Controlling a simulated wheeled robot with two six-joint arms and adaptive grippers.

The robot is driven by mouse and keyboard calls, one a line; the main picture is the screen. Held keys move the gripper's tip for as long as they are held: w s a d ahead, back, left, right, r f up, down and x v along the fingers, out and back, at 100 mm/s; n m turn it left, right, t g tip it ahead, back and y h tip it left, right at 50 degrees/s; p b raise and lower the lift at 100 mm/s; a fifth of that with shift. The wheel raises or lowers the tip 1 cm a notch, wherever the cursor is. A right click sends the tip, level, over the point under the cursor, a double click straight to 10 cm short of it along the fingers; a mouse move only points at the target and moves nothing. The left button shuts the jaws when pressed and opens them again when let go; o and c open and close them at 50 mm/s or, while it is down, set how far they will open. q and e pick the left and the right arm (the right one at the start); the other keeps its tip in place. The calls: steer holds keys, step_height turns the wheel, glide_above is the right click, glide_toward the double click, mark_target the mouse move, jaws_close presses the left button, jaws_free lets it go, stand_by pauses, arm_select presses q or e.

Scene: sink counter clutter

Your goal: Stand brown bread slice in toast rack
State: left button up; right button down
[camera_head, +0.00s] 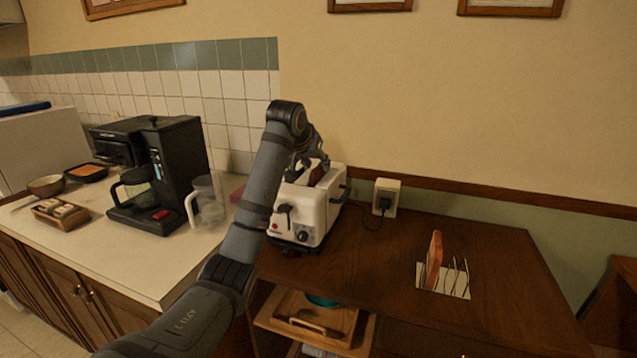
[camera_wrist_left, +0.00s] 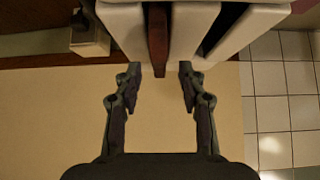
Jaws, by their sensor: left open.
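The white toaster (camera_head: 313,212) stands on the dark wooden counter. A dark brown bread slice (camera_head: 319,172) sticks up out of it; in the left wrist view the slice (camera_wrist_left: 158,38) is upright in one slot. My left gripper (camera_head: 312,160) is over the toaster. In the left wrist view its open fingers (camera_wrist_left: 160,72) are either side of the slice's line, apart from it, with nothing between the tips. The wire toast rack (camera_head: 456,280) stands to the right on the counter and holds an orange-brown slice (camera_head: 434,260) at its left end. My right gripper is out of view.
A socket (camera_head: 386,196) with a plugged cord is on the wall behind. A glass jug (camera_head: 208,203) and a black coffee maker (camera_head: 165,170) stand on the pale counter to the left. The dark counter between toaster and rack is clear.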

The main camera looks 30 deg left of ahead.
mark_target(318, 166)
arm_select(q)
steer(key=x, duration=0.3)
steer(key=shift+s+r, duration=0.1)
steer(key=shift+c, duration=0.2)
jaws_close()
step_height(318, 166, up, 10)
steer(key=shift+p, duration=0.3)
